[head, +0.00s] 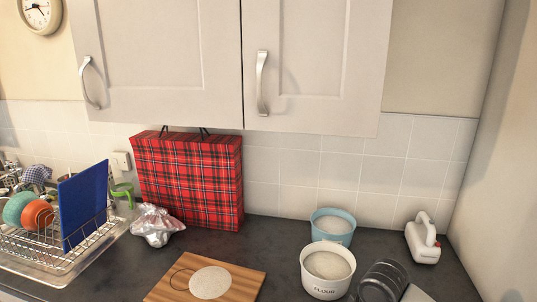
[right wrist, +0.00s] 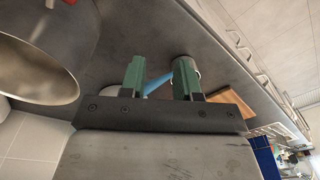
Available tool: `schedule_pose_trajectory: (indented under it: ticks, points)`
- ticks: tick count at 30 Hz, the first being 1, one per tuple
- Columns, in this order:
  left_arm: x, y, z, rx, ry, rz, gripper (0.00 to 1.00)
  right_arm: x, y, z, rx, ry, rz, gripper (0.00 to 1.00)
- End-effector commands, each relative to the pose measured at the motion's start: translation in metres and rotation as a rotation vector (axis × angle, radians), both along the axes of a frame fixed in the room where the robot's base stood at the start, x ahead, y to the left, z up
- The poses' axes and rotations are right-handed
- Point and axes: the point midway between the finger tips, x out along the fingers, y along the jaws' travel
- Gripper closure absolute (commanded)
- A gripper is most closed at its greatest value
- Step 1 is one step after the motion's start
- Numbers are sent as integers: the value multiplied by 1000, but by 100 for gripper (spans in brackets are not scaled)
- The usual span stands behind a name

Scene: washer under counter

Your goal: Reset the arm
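My right gripper (right wrist: 160,70) shows in the right wrist view with two green fingers set apart. It is open, and I see nothing held between them. A blue item and a pale round rim lie behind the fingers, partly hidden by them. Neither gripper can be made out in the head view. My left gripper is out of view.
Cupboards (head: 160,60) hang above. A metallic vessel (right wrist: 40,70) is left in the wrist view.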

Motion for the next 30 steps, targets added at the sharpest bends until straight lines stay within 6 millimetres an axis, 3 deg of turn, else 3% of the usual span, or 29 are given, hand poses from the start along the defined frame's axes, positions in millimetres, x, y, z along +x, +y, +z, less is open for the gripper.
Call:
schedule_pose_trajectory:
  ticks: [3, 9, 18, 30]
  points:
    - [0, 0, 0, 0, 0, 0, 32, -38, 32, -34, 76, -44, 61, 68]
    - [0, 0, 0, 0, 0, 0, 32, -100, 52, -65, 154, -141, 49, 68]
    - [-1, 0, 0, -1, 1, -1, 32, -166, 28, -79, 107, -212, -71, 68]
    - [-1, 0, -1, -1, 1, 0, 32, -224, -14, -86, -34, -213, -180, 68]
